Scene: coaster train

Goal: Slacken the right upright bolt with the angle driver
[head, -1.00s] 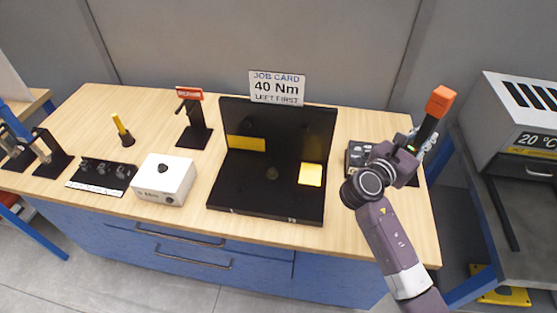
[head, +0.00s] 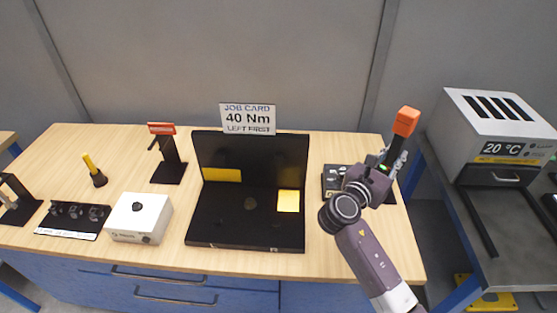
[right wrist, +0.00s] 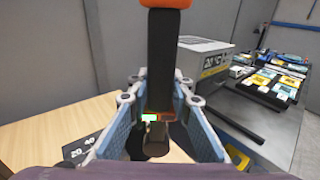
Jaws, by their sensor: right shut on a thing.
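The angle driver (head: 403,130), a black body with an orange end, stands tilted at the bench's right. My right gripper (head: 388,168) is shut on it. In the right wrist view the driver (right wrist: 160,65) rises between the blue fingers (right wrist: 155,115), with a small green light low on it. The black fixture (head: 215,228) has a flat base and an upright back wall, with a yellow patch on the wall and another at the right. The right upright bolt cannot be made out. My left gripper is out of view.
A job card (head: 248,118) reading 40 Nm, left first, stands behind the fixture. A white box (head: 140,218), a socket rack (head: 72,220) and a black stand with a red sign (head: 168,168) are left. A dark box (head: 337,182) is beside my gripper. A grey oven (head: 495,125) stands right.

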